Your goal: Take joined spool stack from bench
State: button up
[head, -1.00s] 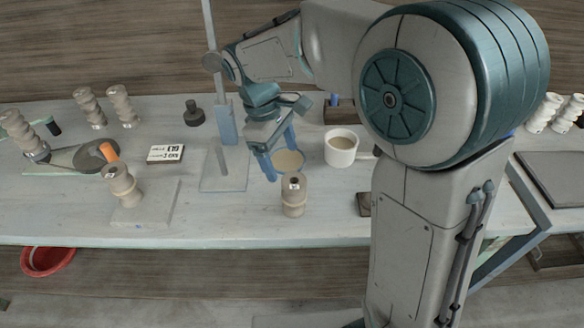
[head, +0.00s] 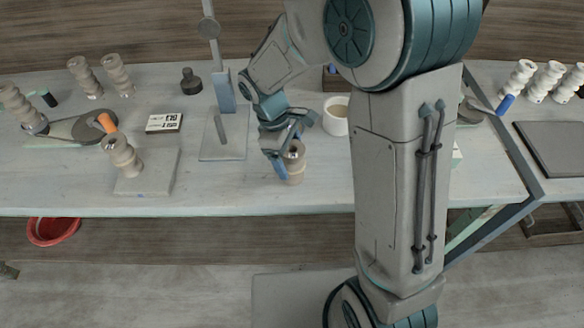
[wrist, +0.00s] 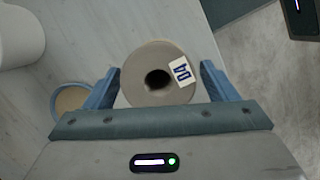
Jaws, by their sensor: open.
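A beige spool stack (head: 296,160) stands upright near the front edge of the bench (head: 240,190). In the wrist view I see the top of this stack (wrist: 155,75), a grey-beige disc with a dark centre hole and a white label with blue marks. My gripper (head: 286,158) is open around it, one blue finger on each side. In the wrist view the gripper (wrist: 161,85) shows a small gap at the right finger; contact at the left is unclear. The fingers hide part of the stack in the head view.
A white mug (head: 336,120) stands behind and right of the stack. A small tan-filled bowl (wrist: 70,102) is close to the left finger. A second stack (head: 122,155) stands on a board at left. A stand with a pole (head: 224,95) is behind my gripper.

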jog(key=shift+x, duration=0.95)
jog(key=shift+c, duration=0.2)
jog(key=c, duration=1.2)
